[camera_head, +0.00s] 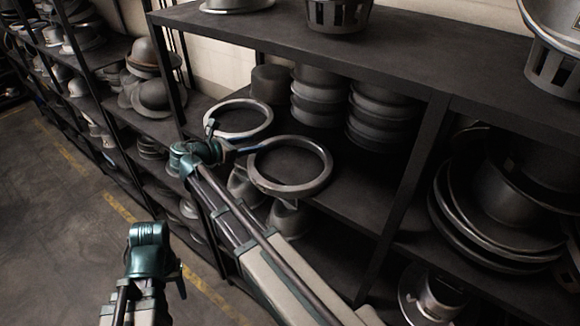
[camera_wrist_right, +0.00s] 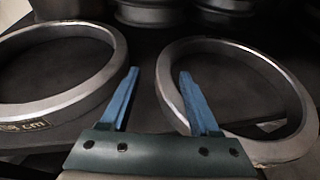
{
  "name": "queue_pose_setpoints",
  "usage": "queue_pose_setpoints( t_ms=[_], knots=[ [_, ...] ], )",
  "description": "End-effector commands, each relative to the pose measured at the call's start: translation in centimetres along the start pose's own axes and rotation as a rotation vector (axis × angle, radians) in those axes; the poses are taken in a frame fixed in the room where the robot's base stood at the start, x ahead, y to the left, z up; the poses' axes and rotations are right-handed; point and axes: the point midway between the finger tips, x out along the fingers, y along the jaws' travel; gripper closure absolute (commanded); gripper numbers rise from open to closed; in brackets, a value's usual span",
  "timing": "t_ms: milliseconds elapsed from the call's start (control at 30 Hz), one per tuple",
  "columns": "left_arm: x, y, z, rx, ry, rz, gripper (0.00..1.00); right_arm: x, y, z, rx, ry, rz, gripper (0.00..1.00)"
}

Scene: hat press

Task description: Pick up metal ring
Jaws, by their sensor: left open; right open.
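Two metal rings lie flat on the shelf. The farther ring (camera_head: 268,115) is at the left in the right wrist view (camera_wrist_right: 60,101), with printed lettering on its near side. The nearer ring (camera_head: 296,190) is at the right in that view (camera_wrist_right: 213,46). My right gripper (camera_head: 228,138) is open, with blue fingers (camera_wrist_right: 157,80) at the gap between the rings. Its right finger overlaps the nearer ring's left rim in view; I cannot tell whether they touch. Its left finger is beside the farther ring. My left gripper (camera_head: 155,262) is open over the floor, with nothing seen in it.
The dark shelf (camera_head: 350,205) also holds stacks of metal hat forms (camera_head: 315,95) behind the rings. An upper shelf board (camera_head: 400,45) runs above them. A shelf post (camera_head: 415,165) stands to the right. The floor (camera_head: 50,190) at the left is clear.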

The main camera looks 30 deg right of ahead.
Motion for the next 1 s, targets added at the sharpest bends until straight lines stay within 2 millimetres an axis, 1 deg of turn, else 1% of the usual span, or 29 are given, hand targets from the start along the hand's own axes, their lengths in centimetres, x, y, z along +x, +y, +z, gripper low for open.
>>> queue_pose_setpoints(
  t_ms=[233,333,467,600,700,900,967,1000],
  knots=[
    [0.1,0.0,0.0,0.001,0.000,0.000,0.50,0.5,0.0,0.0,0.000,0.000,0.000,0.38],
    [0.4,0.0,0.0,0.002,0.000,0.000,0.50,1.1,-0.2,-0.1,0.001,0.000,-0.001,0.38],
    [1.1,0.1,-0.1,0.005,0.000,-0.001,0.50,2.6,-0.4,-0.4,0.001,0.000,-0.002,0.38],
    [1.8,0.1,-0.1,0.008,0.001,-0.001,0.50,4.7,-0.5,-0.4,0.000,0.000,-0.002,0.38],
    [1.9,0.2,-0.1,0.009,0.001,-0.001,0.50,5.5,-0.5,-0.3,0.000,0.000,-0.001,0.38],
    [1.8,0.1,-0.1,0.009,0.001,-0.001,0.50,5.5,-0.5,-0.2,0.000,0.000,0.001,0.38],
    [1.8,0.1,-0.1,0.009,0.001,-0.001,0.50,5.5,-0.5,-0.2,0.000,0.000,0.001,0.48],
    [1.8,0.1,-0.1,0.009,0.001,-0.001,0.50,5.5,-0.5,-0.2,0.000,0.000,0.001,0.56]
  ],
)
